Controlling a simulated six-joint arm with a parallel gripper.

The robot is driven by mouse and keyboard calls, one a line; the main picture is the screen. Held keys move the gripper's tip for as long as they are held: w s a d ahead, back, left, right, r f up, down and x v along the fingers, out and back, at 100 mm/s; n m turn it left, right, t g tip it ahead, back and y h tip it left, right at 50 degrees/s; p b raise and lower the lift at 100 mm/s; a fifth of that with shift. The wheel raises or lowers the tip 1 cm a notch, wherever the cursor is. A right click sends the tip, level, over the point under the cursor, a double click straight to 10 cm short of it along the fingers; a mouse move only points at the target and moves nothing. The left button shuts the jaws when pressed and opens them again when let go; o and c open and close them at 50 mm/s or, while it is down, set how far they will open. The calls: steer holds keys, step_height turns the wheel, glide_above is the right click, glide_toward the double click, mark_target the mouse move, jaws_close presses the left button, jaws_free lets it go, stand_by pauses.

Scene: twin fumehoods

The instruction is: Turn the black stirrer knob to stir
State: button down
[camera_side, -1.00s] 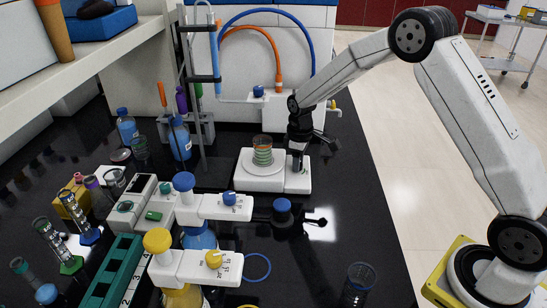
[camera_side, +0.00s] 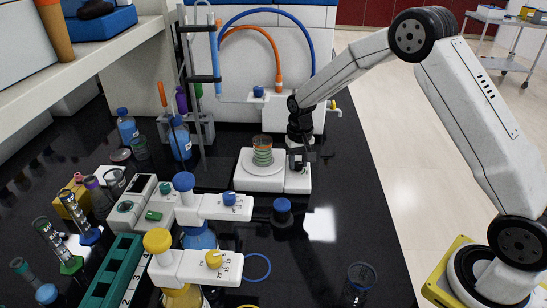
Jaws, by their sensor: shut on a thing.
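A white stirrer (camera_side: 262,184) stands on the black bench, with its control panel (camera_side: 298,184) on the right. A glass beaker (camera_side: 263,152) with green and orange bands sits on its round plate. My gripper (camera_side: 299,164) points straight down onto the control panel and is shut on the black stirrer knob. The knob is mostly hidden between the dark fingers, so its angle cannot be told.
A white apparatus (camera_side: 285,113) with blue and orange tubes stands behind the stirrer. A blue-capped bottle (camera_side: 283,211) stands in front. White dispensers with a blue knob (camera_side: 230,198) and a yellow knob (camera_side: 214,259) are front left. The bench right of the stirrer is clear.

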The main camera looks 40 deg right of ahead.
steer(key=m, duration=0.5)
stand_by(0.4)
steer(key=shift+c, duration=1.7)
jaws_free()
steer(key=shift+n, duration=0.3)
